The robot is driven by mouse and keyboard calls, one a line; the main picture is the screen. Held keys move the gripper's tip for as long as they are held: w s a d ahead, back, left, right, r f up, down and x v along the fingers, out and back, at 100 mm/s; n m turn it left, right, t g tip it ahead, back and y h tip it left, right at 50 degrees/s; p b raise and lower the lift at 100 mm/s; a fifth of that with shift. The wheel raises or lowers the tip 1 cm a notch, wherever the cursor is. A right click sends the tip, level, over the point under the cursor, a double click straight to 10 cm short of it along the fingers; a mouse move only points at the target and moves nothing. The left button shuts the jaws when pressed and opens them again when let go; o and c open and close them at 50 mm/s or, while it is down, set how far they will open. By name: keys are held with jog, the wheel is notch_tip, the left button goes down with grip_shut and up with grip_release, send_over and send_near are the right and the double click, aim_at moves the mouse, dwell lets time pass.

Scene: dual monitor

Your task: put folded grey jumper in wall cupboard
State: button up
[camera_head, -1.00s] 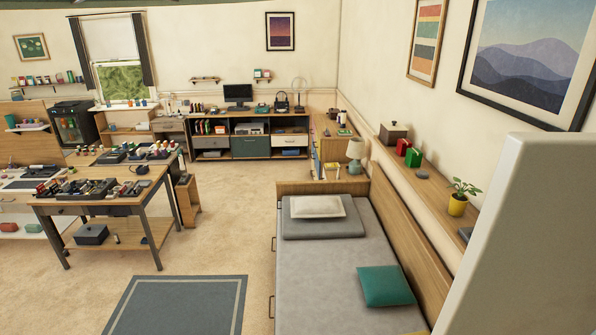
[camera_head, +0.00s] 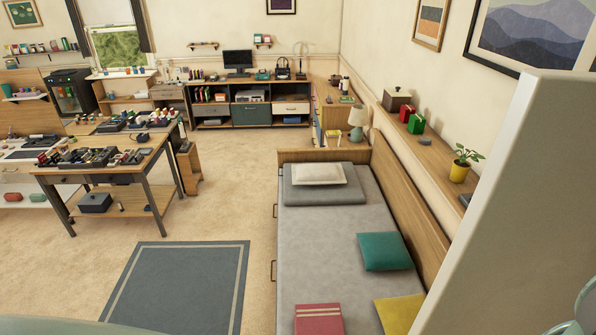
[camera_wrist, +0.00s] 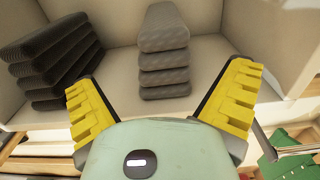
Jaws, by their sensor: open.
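In the wrist view my gripper (camera_wrist: 160,78) is open, its two yellow-padded fingers spread wide with nothing between them. Ahead of it is an open pale compartment (camera_wrist: 116,28), which looks like the inside of the wall cupboard. A stack of grey folded cloth (camera_wrist: 165,52) stands in its middle, ahead of the gap between my fingers. A darker charcoal folded stack (camera_wrist: 52,62) stands at the left, leaning. I cannot tell which folded piece is the grey jumper, nor whether my fingertips touch anything. In the head view neither the gripper nor the cupboard can be made out.
In the head view the bed (camera_head: 325,245) carries a teal cushion (camera_head: 385,251), a yellow cushion (camera_head: 398,312) and a red folded cloth (camera_head: 318,319). A potted plant (camera_head: 460,168) stands on the ledge at right. The carpet (camera_head: 232,190) left of the bed is clear.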

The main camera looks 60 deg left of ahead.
jog(key=b+v, duration=0.3)
jog(key=v, duration=0.4)
jog(key=shift+s, duration=0.15)
dwell(0.5)
